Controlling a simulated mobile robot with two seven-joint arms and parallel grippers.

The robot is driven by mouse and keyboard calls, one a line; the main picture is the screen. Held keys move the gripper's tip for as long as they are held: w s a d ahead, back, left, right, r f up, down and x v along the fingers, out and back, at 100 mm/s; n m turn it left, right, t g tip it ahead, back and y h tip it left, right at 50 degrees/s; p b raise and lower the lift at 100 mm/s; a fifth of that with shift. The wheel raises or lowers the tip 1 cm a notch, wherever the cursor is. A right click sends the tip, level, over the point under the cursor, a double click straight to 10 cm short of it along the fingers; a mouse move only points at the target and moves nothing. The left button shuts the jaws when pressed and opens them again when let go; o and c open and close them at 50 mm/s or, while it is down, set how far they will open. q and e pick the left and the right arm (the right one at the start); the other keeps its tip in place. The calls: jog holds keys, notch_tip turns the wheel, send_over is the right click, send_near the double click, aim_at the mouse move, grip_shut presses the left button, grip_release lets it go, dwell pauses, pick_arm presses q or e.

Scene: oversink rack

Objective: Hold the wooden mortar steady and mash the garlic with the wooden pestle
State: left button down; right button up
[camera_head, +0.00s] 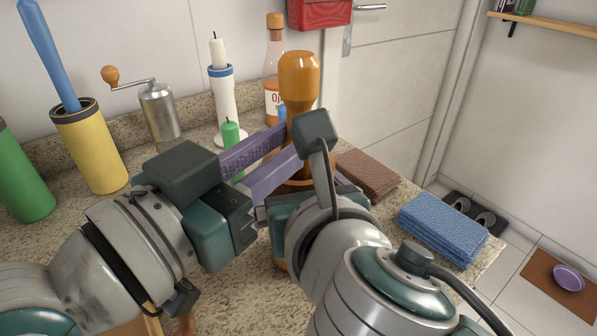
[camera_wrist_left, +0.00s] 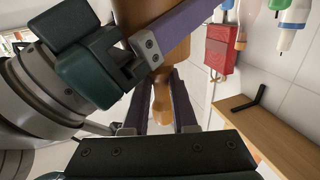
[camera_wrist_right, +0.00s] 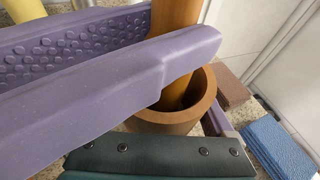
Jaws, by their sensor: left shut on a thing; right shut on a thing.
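The wooden pestle (camera_head: 298,80) stands upright, its rounded head on top. My left gripper (camera_head: 283,150) is shut around the pestle's shaft above the mortar; the left wrist view shows the shaft (camera_wrist_left: 161,100) between its fingers. The wooden mortar (camera_wrist_right: 162,124) is below, with the pestle's lower end inside its rim in the right wrist view. My right gripper (camera_wrist_right: 216,120) is shut on the mortar, low beside the left gripper. Its arm hides much of the mortar in the head view. The garlic is hidden.
A yellow container (camera_head: 92,150) with a blue stick, a green container (camera_head: 22,175), a grinder (camera_head: 160,110), a white holder (camera_head: 223,100) and a bottle (camera_head: 273,75) line the back. A brown block (camera_head: 367,174) and blue cloth (camera_head: 443,228) lie right, near the counter's edge.

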pick_arm(q)
jog(key=shift+s+a+f, duration=0.15)
jog(key=shift+s+f, duration=0.1)
jog(key=shift+s, duration=0.05)
pick_arm(e)
jog(key=shift+r, duration=0.1)
dwell(0.4)
pick_arm(q)
jog(key=shift+d, duration=0.4)
jog(key=shift+w, duration=0.1)
jog(key=shift+w, duration=0.3)
jog(key=shift+a, duration=0.1)
jog(key=shift+w+a, duration=0.1)
jog(key=shift+a, duration=0.2)
jog(key=shift+s+d+r, duration=0.1)
jog(key=shift+s+d, duration=0.15)
jog(key=shift+s, duration=0.05)
dwell(0.5)
notch_tip(320, 180, up, 10)
jog(key=shift+f, duration=0.25)
dwell(0.6)
